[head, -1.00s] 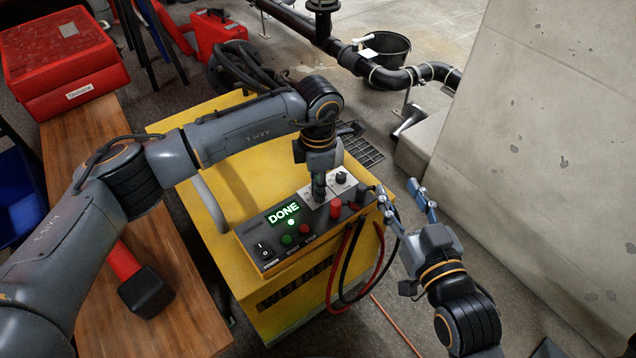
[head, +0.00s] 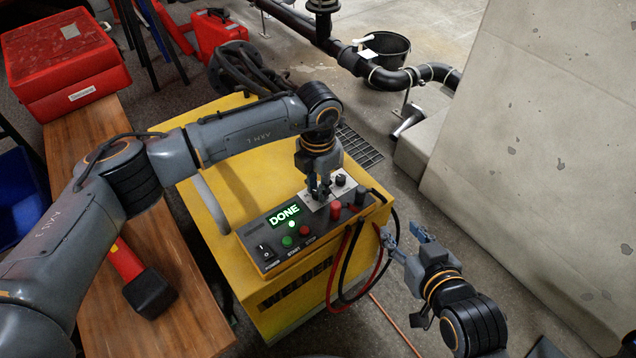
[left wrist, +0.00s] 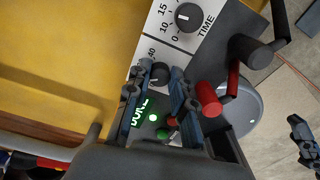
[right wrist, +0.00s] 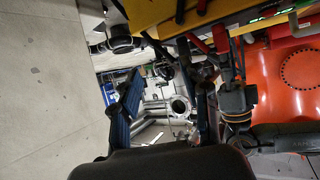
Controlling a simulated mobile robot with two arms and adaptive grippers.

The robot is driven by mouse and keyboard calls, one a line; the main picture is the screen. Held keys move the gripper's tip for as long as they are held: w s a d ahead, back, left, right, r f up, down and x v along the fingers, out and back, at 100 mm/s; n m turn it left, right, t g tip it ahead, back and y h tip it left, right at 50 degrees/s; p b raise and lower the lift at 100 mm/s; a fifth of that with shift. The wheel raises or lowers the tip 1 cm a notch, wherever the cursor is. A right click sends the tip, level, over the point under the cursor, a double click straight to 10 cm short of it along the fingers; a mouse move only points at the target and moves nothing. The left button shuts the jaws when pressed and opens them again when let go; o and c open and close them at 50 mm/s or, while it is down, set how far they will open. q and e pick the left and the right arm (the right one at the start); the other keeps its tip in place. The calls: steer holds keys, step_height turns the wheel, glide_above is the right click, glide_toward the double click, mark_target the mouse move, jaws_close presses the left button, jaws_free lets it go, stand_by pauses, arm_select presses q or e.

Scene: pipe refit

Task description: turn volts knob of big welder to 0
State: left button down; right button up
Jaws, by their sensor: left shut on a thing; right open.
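The big yellow welder (head: 290,300) stands in the middle of the head view, with its dark control panel on top. My left gripper (head: 320,190) reaches down onto the panel from above. In the left wrist view, my left gripper (left wrist: 160,88) is shut on the dark volts knob (left wrist: 160,72), one finger on each side. The fingers hide much of its scale; 40 shows above it. The time knob (left wrist: 187,17) is beside it, also seen in the head view (head: 341,180). A green display (head: 284,214) reads DONE. My right gripper (head: 400,236) is open and empty beside the welder's right side.
Red and black cables (head: 347,270) hang from the welder's front right, close to my right gripper. A wooden bench (head: 160,240) with a red-handled hammer (head: 150,293) is at the left. A concrete wall (head: 540,140) stands at the right.

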mark_target(317, 190)
arm_select(q)
steer(key=n+p, duration=0.1)
steer(key=n, duration=0.3)
steer(key=shift+r+n+p, duration=0.15)
steer(key=shift+n+p, duration=0.15)
steer(key=n+p, duration=0.2)
steer(key=n, duration=0.2)
steer(key=shift+a, duration=0.1)
steer(key=shift+n+p, duration=0.45)
steer(key=shift+n, duration=0.85)
arm_select(e)
steer(key=s+d+f+g+h, duration=0.1)
steer(key=s+d+f+g, duration=0.1)
steer(key=s, duration=0.4)
steer(key=s+d+f+g+h, duration=0.1)
steer(key=s+d+f+g, duration=0.1)
steer(key=s+f+g, duration=0.2)
steer(key=shift+s+d+g, duration=0.35)
steer(key=shift+s+g, duration=0.95)
steer(key=shift+s, duration=0.5)
arm_select(q)
steer(key=shift+w, duration=0.1)
steer(key=c, duration=1.1)
jaws_free()
steer(key=shift+c, duration=0.2)
step_height(317, 190, up, 12)
